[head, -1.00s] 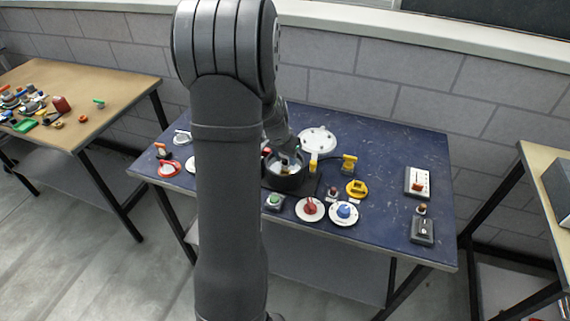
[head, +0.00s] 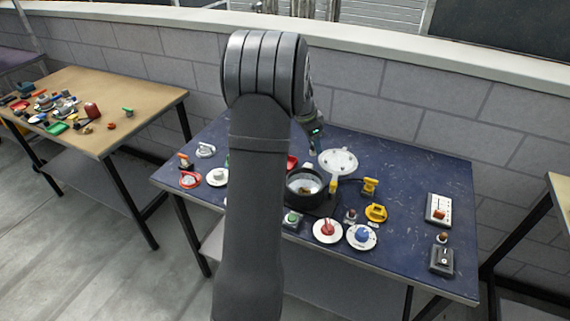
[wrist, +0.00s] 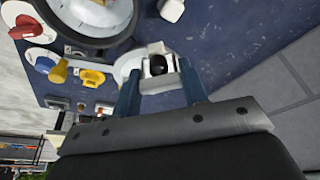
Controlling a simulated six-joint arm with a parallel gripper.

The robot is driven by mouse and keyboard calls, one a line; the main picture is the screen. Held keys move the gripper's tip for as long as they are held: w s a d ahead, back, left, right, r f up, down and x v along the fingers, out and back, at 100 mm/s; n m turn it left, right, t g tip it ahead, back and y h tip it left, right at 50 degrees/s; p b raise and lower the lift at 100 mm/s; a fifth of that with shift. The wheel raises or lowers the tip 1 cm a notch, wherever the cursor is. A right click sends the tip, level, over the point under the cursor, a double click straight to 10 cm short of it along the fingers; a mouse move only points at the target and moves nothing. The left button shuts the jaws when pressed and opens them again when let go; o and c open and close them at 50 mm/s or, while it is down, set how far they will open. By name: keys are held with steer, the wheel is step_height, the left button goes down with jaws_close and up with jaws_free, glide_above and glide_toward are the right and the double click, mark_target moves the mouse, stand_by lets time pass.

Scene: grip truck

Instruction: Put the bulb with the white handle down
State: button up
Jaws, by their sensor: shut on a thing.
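In the wrist view my gripper (wrist: 160,85) is shut on a white handle (wrist: 158,84), with a dark rounded part (wrist: 158,65) showing between the two blue-grey fingers. This looks like the bulb with the white handle; its shape is partly hidden. It is held above the blue table (wrist: 225,40).
A black pot (head: 289,187) stands mid-table. A white round plate (head: 338,153) lies behind it. Red (head: 327,230) and blue (head: 361,236) dials and a yellow knob (head: 376,212) are in front. Switch boxes (head: 438,209) stand at the right.

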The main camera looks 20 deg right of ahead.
steer(key=w+a+f, duration=0.2)
steer(key=w, duration=0.1)
steer(key=w+a+f, duration=0.2)
steer(key=w, duration=0.1)
steer(key=w+a+f, duration=0.2)
steer(key=w, duration=0.1)
steer(key=shift+w+a+f, duration=0.15)
steer(key=shift+f, duration=2.2)
steer(key=shift+f, duration=0.15)
steer(key=o, duration=0.7)
steer(key=shift+c, duration=0.2)
steer(key=shift+o, duration=0.3)
steer(key=shift+r, duration=0.2)
steer(key=v, duration=1.2)
